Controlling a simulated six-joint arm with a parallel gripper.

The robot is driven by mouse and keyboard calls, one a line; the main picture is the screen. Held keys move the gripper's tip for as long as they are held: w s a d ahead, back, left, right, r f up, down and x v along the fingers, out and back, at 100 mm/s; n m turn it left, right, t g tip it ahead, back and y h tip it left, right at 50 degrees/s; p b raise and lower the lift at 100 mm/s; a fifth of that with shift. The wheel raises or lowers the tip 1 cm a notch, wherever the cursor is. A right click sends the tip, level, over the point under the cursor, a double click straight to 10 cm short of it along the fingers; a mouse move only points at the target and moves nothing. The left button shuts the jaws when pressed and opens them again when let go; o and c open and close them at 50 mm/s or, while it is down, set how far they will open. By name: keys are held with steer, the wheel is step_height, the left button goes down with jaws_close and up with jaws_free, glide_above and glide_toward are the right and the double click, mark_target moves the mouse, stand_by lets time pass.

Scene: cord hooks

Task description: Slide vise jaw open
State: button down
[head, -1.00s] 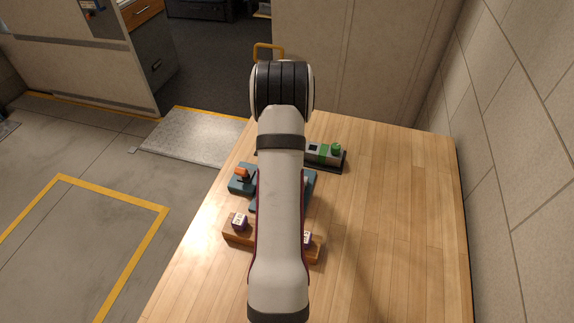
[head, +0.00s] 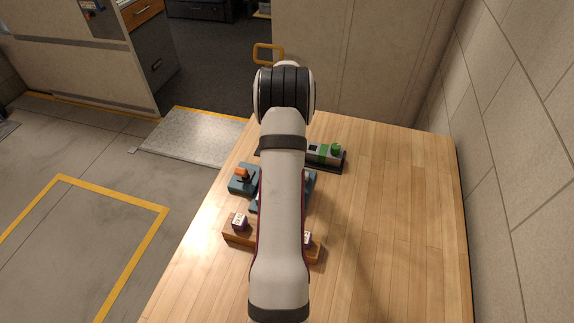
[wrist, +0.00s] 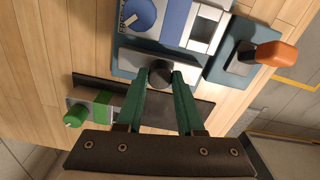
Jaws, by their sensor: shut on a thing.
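The vise shows in the wrist view as a blue-grey base with a light grey bar (wrist: 128,58), a blue block (wrist: 174,16) and a blue round knob (wrist: 139,15). A dark round knob (wrist: 160,72) sticks up by the light grey bar. My gripper (wrist: 161,77) has its two green fingers on either side of this dark knob and is shut on it. In the head view my arm hides the gripper and most of the vise; only edges of the blue-grey base (head: 311,184) show.
An orange-handled lever on a blue-grey plate (head: 239,188) stands left of my arm. A device with a green knob (head: 335,148) sits on a dark base behind. A wooden block (head: 234,235) with small patterned cubes lies in front. The table's right side (head: 400,220) is clear.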

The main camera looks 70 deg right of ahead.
steer(key=shift+d, duration=0.95)
steer(key=c, duration=0.5)
jaws_free()
step_height(320, 180, up, 16)
steer(key=shift+f, duration=0.1)
